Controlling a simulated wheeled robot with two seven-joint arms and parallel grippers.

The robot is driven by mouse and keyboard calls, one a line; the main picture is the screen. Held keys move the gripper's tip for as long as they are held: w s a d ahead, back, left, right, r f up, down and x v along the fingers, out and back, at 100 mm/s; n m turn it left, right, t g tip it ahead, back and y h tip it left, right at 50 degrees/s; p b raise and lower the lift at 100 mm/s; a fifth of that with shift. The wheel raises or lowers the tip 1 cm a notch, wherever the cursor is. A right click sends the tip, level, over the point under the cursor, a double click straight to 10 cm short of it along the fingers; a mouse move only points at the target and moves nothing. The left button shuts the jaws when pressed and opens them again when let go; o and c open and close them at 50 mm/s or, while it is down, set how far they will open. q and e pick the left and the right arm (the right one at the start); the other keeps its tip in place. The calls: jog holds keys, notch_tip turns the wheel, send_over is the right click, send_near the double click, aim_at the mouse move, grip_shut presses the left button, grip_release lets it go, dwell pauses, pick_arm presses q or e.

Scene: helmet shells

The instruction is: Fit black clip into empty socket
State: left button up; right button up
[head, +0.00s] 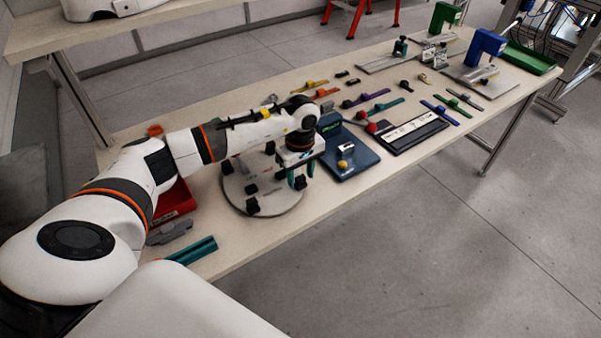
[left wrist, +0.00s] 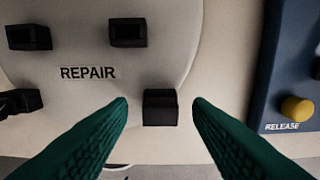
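A round pale plate (head: 275,205) stands on the table below my left gripper. Several black block-like pieces sit around it, one at its near edge (head: 253,206); I cannot tell which are clips and which are empty sockets. In the left wrist view the plate (left wrist: 85,100) carries the word REPAIR. One black block (left wrist: 160,110) lies between my two green fingertips, with a gap on each side. My left gripper (head: 301,175) is open, pointing down over the plate's right edge; it also shows in the left wrist view (left wrist: 160,103). My right gripper is not in view.
A blue device (head: 348,160) with a yellow button marked RELEASE (left wrist: 298,109) stands close right of the plate. A red bin (head: 176,200) and a teal part (head: 195,251) lie to the left. Several coloured strips and a black-framed tray (head: 408,133) lie further right.

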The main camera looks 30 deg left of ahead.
aim_at(301, 177)
pick_arm(q)
jog(key=shift+r, duration=0.1)
notch_tip(301, 177, up, 12)
jog(key=b, duration=0.1)
dwell(0.4)
dwell(0.4)
